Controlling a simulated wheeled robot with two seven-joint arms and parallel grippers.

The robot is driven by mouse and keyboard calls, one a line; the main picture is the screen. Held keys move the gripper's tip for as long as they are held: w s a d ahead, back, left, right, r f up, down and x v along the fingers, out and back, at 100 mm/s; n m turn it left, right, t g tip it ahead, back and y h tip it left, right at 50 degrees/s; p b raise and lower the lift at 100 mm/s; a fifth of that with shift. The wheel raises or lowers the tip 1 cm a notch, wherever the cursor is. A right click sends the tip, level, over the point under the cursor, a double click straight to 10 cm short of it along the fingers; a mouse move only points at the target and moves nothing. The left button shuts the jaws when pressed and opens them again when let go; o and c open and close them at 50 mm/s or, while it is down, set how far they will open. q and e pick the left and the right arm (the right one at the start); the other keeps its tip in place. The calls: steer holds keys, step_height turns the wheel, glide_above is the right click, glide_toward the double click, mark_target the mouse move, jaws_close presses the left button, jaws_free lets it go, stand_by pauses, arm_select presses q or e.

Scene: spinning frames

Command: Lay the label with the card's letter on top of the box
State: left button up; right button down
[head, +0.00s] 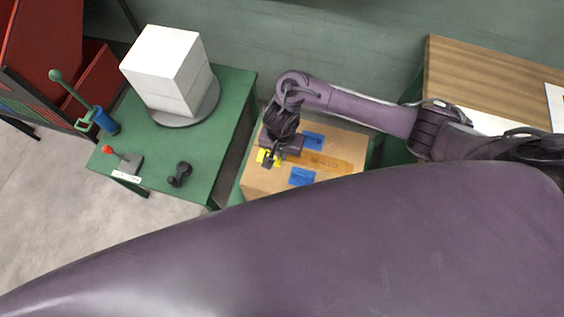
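A white box (160,65) stands on a grey round plate (205,108) on the green table. Two blue labels (302,177) (313,140) lie on a light brown surface (262,183) in the middle. A yellow piece (261,156), perhaps a label, shows partly behind my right gripper (268,160). That gripper points down over it; whether its fingers are open or touch it is too small to tell. No letters are readable on the labels. A white sheet (556,104), perhaps the card, is cut off at the right edge. My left gripper is out of view.
The green table (215,150) also bears a blue-and-green lever tool (104,121), a red-knobbed lever (129,162) and a dark handle-like object (179,174). A wooden table (480,80) is at right, red shelving (40,45) at left. My purple body part covers the foreground.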

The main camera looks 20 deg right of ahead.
mark_target(281, 162)
step_height(281, 162, down, 6)
steer(key=shift+r+b, duration=0.1)
steer(key=shift+b, duration=0.55)
steer(key=c, duration=1.6)
jaws_free()
step_height(281, 162, up, 11)
steer(key=p, duration=0.4)
steer(key=shift+r, duration=0.55)
